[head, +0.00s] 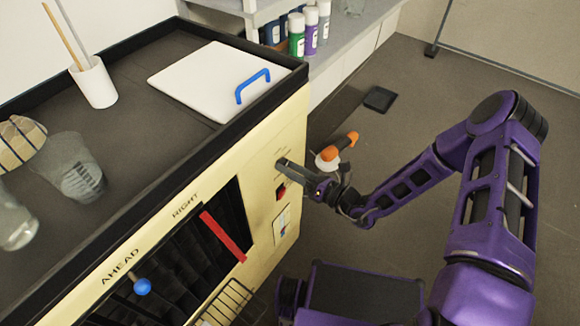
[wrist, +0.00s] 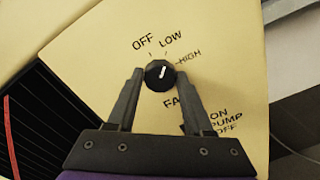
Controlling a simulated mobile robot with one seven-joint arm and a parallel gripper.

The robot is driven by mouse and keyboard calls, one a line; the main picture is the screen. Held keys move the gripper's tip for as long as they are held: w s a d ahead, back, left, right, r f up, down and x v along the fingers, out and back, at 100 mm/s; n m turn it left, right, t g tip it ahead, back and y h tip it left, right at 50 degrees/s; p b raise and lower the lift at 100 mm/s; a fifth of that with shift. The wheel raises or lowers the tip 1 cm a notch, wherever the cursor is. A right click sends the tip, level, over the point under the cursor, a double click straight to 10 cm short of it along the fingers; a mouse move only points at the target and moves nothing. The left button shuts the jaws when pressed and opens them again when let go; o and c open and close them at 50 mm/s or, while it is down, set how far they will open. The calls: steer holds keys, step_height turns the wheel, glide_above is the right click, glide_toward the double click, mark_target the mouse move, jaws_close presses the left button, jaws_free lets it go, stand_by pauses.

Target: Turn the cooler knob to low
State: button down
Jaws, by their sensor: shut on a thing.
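The cooler knob (wrist: 159,75) is round and black with a white pointer mark. It sits on the cream panel (wrist: 225,60) in the wrist view. The pointer leans slightly right of straight up, roughly toward the LOW label (wrist: 171,38), between OFF (wrist: 143,41) and HIGH (wrist: 188,58). My gripper (wrist: 158,82) has one finger on each side of the knob and is shut on it. In the head view my gripper (head: 289,168) reaches the side of the cream cooler (head: 262,140) from the right; the knob is hidden there.
A switch marked PUMP is partly hidden by my right finger in the wrist view. A white board (head: 200,82) with a blue handle (head: 253,85) lies on the cooler's top. An orange-handled tool (head: 340,146) shows behind my gripper.

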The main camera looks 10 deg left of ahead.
steer(key=shift+f, duration=0.1)
stand_by(0.3)
steer(key=shift+c, duration=1.5)
jaws_free()
steer(key=shift+d, duration=0.15)
steer(key=v, duration=1.7)
steer(key=shift+s+d, duration=0.1)
steer(key=shift+s, duration=0.05)
